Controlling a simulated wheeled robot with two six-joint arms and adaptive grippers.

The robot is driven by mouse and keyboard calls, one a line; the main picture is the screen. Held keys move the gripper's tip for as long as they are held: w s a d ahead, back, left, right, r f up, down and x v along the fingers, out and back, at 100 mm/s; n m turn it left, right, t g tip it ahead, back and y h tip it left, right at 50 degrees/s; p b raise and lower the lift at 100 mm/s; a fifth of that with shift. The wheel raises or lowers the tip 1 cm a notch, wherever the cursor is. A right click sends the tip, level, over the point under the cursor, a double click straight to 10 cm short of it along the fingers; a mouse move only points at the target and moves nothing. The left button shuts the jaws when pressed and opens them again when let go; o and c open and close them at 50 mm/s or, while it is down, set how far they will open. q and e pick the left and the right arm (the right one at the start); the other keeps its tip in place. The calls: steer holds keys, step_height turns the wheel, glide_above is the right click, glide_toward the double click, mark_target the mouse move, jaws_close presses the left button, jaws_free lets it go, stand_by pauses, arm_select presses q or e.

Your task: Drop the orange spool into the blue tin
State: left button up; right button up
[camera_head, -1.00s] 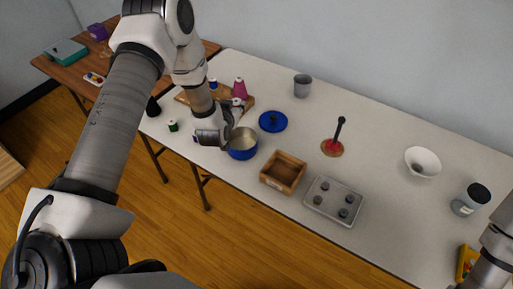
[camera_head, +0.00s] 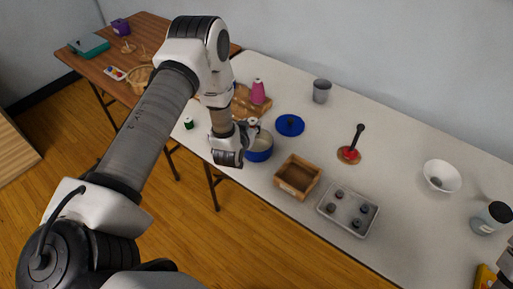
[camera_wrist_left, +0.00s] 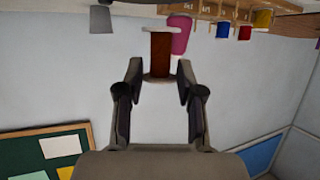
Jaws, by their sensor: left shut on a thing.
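The orange spool (camera_wrist_left: 160,57), with a brown-orange core and pale flanges, sits upright between the fingertips of my left gripper (camera_wrist_left: 160,75) in the left wrist view. In the head view my left gripper (camera_head: 247,131) is shut at the rear left side of the blue tin (camera_head: 260,154); the spool cannot be made out clearly there. The tin is open, pale inside, and partly hidden by the gripper. Its blue lid (camera_head: 290,125) lies on the table behind and to the right.
A wooden box (camera_head: 298,177) and a grey tray (camera_head: 348,210) with several small items stand right of the tin. A pink cone spool (camera_head: 258,92) is behind it, a green spool (camera_head: 189,123) at left. A plunger-like tool (camera_head: 352,148) stands farther right.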

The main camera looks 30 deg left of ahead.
arm_select(q)
steer(key=o, duration=0.8)
steer(key=shift+d, duration=0.1)
steer(key=v, duration=1.2)
steer(key=s+d+f+m+g+h, duration=0.2)
steer(key=s+d+f+g, duration=0.1)
steer(key=s+d+f, duration=0.4)
steer(key=s+d+f+g, duration=0.1)
steer(key=s+f+g, duration=0.2)
steer(key=s, duration=0.3)
steer(key=s+d+f+g+h, duration=0.1)
steer(key=s+f+g, duration=0.1)
steer(key=s, duration=0.4)
steer(key=s+d+f+g, duration=0.1)
steer(key=s+f+g, duration=0.2)
steer(key=s+g, duration=0.2)
steer(key=shift+s+d+f+m+h+b, duration=0.3)
steer(key=shift+s+f+m, duration=0.05)
steer(key=shift+s+m, duration=0.1)
